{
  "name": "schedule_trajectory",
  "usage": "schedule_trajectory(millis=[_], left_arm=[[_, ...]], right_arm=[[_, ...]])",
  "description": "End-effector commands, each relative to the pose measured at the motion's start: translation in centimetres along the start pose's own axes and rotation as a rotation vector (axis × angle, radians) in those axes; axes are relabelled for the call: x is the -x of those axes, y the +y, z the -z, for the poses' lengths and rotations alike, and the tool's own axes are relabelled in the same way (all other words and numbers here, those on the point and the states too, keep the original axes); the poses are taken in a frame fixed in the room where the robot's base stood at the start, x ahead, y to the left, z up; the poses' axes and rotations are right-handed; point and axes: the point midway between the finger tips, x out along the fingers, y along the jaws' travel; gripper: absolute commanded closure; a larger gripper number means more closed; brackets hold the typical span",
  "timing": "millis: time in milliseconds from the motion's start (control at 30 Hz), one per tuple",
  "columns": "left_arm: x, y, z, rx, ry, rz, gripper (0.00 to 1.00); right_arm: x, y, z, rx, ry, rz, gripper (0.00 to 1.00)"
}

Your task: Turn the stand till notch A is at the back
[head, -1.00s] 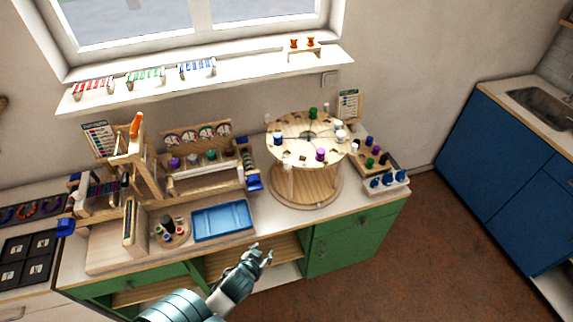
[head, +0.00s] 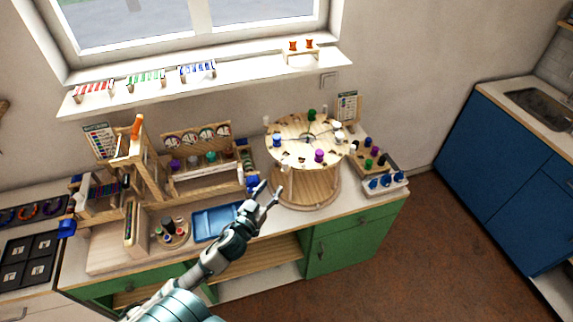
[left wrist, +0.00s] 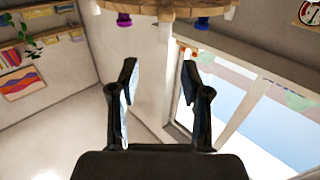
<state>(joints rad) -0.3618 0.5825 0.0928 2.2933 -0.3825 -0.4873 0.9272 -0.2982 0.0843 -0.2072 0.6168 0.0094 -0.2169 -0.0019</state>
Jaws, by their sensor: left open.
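Notches show at the rim, but I cannot read which is notch A. My left gripper (head: 268,192) is open and empty, at the front left of the stand, near its base and below the disc. In the left wrist view the open fingers (left wrist: 158,92) point toward the disc's edge (left wrist: 160,8). My right gripper is not in view.
A blue tray (head: 205,226) lies below and left of my left gripper. A wooden rack with dials (head: 197,140) stands left of the stand. A window shelf is behind.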

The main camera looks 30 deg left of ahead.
Motion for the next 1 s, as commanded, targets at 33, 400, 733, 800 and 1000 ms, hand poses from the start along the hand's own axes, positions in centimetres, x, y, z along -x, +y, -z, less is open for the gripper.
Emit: schedule_trajectory(millis=[33,400,733,800,1000], left_arm=[[-1.4,-0.2,0.3,-0.003,0.003,0.001,0.53],[-9.5,-0.3,0.1,-0.001,0.0,0.003,0.53],[-11.8,0.1,0.0,-0.003,-0.002,0.002,0.53],[-11.9,0.0,0.0,-0.002,-0.002,0.002,0.53],[-11.9,-0.2,-0.1,0.0,-0.002,0.002,0.68]], right_arm=[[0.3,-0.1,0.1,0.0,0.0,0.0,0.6],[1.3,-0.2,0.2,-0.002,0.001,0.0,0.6],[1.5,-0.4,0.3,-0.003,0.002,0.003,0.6],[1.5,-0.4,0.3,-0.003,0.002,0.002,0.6],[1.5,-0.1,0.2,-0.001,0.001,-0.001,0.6]])
